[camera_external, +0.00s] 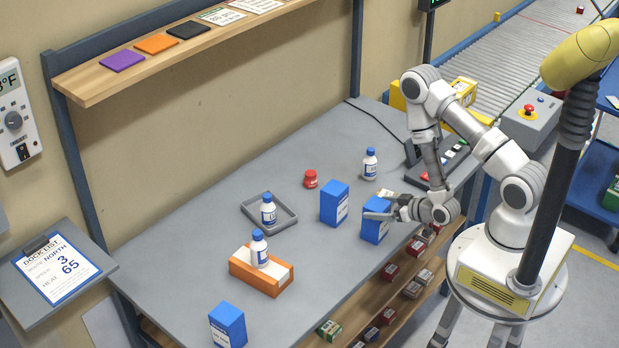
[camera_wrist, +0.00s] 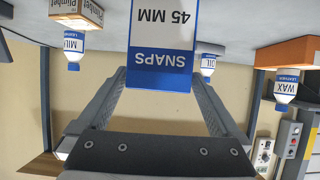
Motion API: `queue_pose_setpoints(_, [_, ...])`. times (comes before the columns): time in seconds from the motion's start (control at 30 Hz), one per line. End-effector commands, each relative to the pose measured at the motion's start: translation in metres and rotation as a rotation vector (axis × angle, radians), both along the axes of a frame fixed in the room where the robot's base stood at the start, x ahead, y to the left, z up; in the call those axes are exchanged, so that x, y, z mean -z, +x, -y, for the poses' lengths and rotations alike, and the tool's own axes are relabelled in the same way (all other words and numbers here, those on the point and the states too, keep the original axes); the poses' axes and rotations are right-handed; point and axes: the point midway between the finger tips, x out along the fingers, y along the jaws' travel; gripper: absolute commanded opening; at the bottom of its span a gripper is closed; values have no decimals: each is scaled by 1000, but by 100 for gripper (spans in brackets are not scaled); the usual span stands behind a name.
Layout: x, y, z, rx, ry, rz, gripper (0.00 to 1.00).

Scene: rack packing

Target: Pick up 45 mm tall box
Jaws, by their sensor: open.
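A blue and white box (camera_wrist: 162,55) labelled "SNAPS 45 MM" fills the top middle of the wrist view, which is upside down. In the external view a blue box (camera_external: 374,228) stands upright at the table's right front edge, partly hidden by my gripper (camera_external: 380,205). In the wrist view my gripper (camera_wrist: 160,80) is open, one finger on each side of the box near its top. I cannot tell whether the fingers touch it. Another blue box (camera_external: 334,204) stands just left of it, and a third blue box (camera_external: 228,327) stands at the near left; their labels are unreadable.
A white bottle (camera_external: 370,164) and a red jar (camera_external: 311,179) stand behind. A grey tray (camera_external: 287,222) holds a bottle (camera_external: 268,211). An orange box (camera_external: 248,279) bears another bottle (camera_external: 260,250). A shelf (camera_external: 400,277) with small boxes lies below the front edge. The back left tabletop is clear.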

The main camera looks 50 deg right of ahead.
Motion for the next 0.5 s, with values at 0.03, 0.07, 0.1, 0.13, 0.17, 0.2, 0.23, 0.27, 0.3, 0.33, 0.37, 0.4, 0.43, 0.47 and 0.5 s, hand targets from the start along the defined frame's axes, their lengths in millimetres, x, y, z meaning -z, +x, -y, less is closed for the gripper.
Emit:
queue_pose_setpoints(0.03, [1, -3, 0, 2, 1, 0, 100])
queue_pose_setpoints(0.07, [2, -3, 0, 3, 1, 4, 100])
queue_pose_setpoints(0.1, [2, -3, 0, 3, 2, 7, 100])
queue_pose_setpoints(0.13, [2, -3, 0, 3, 2, 8, 100])
queue_pose_setpoints(0.17, [3, -3, 0, 4, 1, 10, 100])
queue_pose_setpoints(0.2, [4, -2, 0, 4, 1, 11, 100])
queue_pose_setpoints(0.23, [5, -1, 0, 4, 1, 12, 100])
queue_pose_setpoints(0.27, [6, 0, 0, 4, 1, 12, 100])
queue_pose_setpoints(0.3, [8, 2, 0, 4, 1, 12, 100])
queue_pose_setpoints(0.33, [9, 4, 0, 4, 1, 13, 100])
queue_pose_setpoints(0.37, [10, 6, 0, 4, 1, 13, 100])
queue_pose_setpoints(0.4, [12, 8, 0, 3, 2, 13, 100])
queue_pose_setpoints(0.43, [13, 10, 0, 3, 2, 13, 100])
queue_pose_setpoints(0.47, [14, 12, 0, 3, 2, 14, 100])
queue_pose_setpoints(0.5, [15, 14, 0, 3, 2, 13, 100])
